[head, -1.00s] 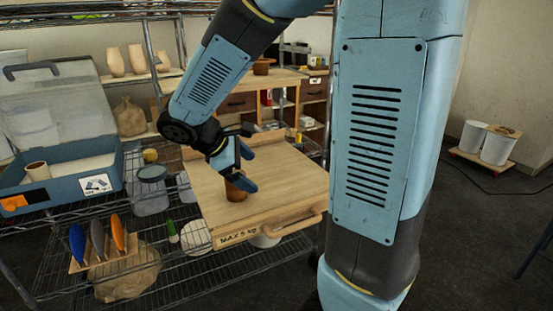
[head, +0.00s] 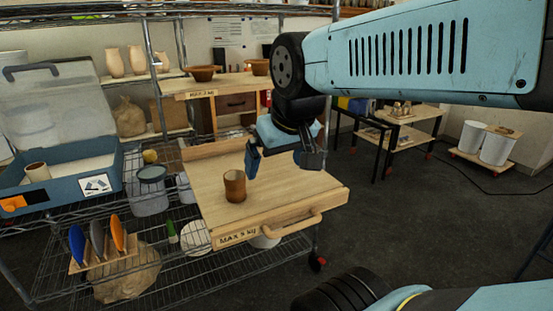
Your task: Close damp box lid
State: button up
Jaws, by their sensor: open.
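The damp box (head: 70,187) is a blue bin at the left on the wire shelf. Its clear lid (head: 60,107) stands open, tilted up at the back, with a dark handle (head: 30,71) at its top. A pale cup (head: 37,172) stands inside the box. My gripper (head: 284,166) is open and empty, above the right part of the wooden board, well to the right of the box. It is beside a brown cup (head: 235,186) and apart from it.
The wooden board (head: 280,205) marked with a weight limit sticks out from the shelf. A grey bucket (head: 150,190) stands between box and board. Coloured tools (head: 97,245) stand in a rack below. Bowls (head: 203,73) and vases (head: 114,62) sit on shelves behind.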

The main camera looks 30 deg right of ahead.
aim_at(7, 71)
jog(key=u, duration=0.45)
jog(key=k, duration=1.05)
jog(key=u, duration=1.1)
jog(key=i, duration=1.25)
jog(key=z, duration=0.8)
jog(key=i, duration=0.7)
jog(key=z, duration=0.6)
jog(key=k, duration=0.55)
